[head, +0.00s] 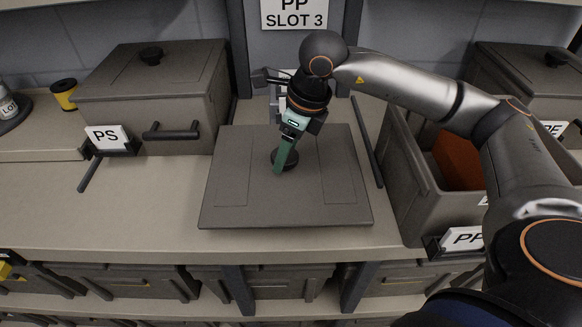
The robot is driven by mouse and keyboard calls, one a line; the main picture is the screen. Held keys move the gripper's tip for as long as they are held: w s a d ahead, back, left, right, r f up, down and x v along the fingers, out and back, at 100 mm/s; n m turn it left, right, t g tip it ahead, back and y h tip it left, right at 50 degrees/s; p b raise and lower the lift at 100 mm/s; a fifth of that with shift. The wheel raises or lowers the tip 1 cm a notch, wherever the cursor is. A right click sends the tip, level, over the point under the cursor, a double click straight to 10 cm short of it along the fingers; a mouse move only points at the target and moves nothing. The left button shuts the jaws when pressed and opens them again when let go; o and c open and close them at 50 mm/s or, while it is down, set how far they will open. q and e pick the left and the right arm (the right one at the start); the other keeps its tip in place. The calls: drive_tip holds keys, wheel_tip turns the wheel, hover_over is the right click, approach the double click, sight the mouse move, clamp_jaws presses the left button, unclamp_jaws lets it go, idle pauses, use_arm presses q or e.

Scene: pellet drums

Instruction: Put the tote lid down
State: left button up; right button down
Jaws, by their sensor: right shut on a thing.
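The tote lid (340,205) is a flat grey panel with a round dark knob (291,156) near its middle. It lies level at the shelf surface between the PS tote and the open tote; I cannot tell whether it touches the surface. My right gripper (281,163) reaches in from the right and is shut on the lid's knob from above. The fingers hide part of the knob. My left gripper is not in view.
A lidded tote marked PS (155,95) stands at left. An open tote (415,190) with an orange thing inside (456,158) stands close at right. A yellow spool (64,95) sits at far left. The shelf (120,220) is clear at front left.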

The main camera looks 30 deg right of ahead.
sight(290, 157)
wheel_tip(290, 157, down, 4)
drive_tip(key=shift+a+b, duration=0.1)
drive_tip(key=shift+b, duration=1.05)
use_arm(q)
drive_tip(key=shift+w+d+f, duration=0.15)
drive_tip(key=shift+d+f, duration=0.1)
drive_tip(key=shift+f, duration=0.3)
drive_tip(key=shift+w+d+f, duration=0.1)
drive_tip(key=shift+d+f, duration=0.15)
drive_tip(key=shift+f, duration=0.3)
use_arm(e)
drive_tip(key=shift+r, duration=0.1)
drive_tip(key=c, duration=0.5)
unclamp_jaws()
drive_tip(key=shift+f, duration=0.25)
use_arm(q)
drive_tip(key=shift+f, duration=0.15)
use_arm(e)
drive_tip(key=o, duration=0.5)
drive_tip(key=shift+c, duration=0.2)
drive_tip(key=shift+r, duration=0.1)
drive_tip(key=shift+r, duration=0.2)
drive_tip(key=v, duration=1.2)
